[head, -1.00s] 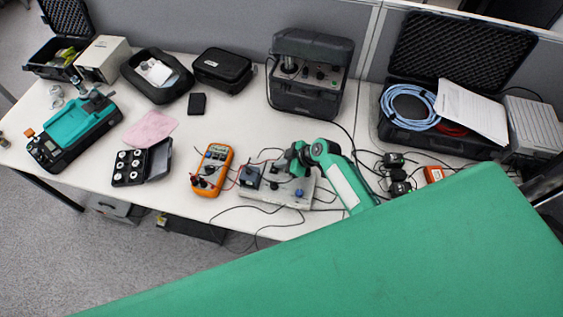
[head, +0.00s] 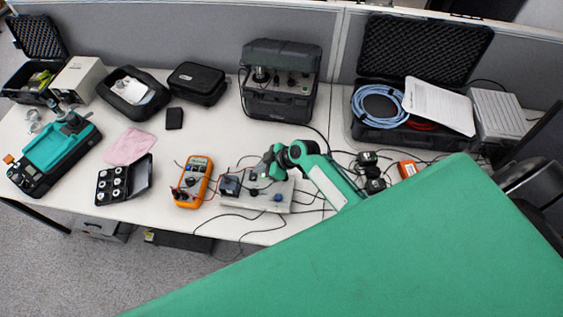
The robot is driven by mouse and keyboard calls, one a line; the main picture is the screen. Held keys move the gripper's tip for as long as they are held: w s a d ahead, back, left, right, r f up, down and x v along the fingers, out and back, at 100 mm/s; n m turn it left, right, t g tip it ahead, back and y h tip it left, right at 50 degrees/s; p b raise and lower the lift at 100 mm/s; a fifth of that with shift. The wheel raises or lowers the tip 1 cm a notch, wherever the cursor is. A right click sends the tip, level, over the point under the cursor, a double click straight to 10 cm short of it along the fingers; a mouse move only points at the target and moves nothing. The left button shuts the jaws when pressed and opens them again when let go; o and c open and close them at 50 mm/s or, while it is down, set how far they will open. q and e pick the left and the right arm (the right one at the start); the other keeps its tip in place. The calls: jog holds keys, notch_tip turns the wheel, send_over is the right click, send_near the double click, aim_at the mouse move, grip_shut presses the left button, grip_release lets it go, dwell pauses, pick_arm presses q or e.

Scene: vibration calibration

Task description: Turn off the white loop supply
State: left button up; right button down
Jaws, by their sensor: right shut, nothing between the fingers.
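A low white box with dark knobs and a blue knob, which looks like the white loop supply (head: 239,198), lies near the front edge of the table. A dark block and thin leads sit at its left end. My right gripper (head: 268,170) is over the back right part of this box, its arm coming in from the right. It is shut and empty. It hides part of the box top, and I cannot tell whether it touches a switch. My left gripper is not in view.
An orange multimeter (head: 194,181) stands left of the box, with leads between them. Black cables and small dark blocks (head: 367,158) lie to the right. An open black instrument case (head: 281,98) stands behind. A large green surface fills the front right.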

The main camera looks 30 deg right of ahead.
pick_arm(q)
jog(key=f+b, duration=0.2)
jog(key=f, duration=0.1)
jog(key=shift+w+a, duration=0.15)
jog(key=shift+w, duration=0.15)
pick_arm(e)
jog(key=v, duration=0.8)
jog(key=shift+s, duration=0.15)
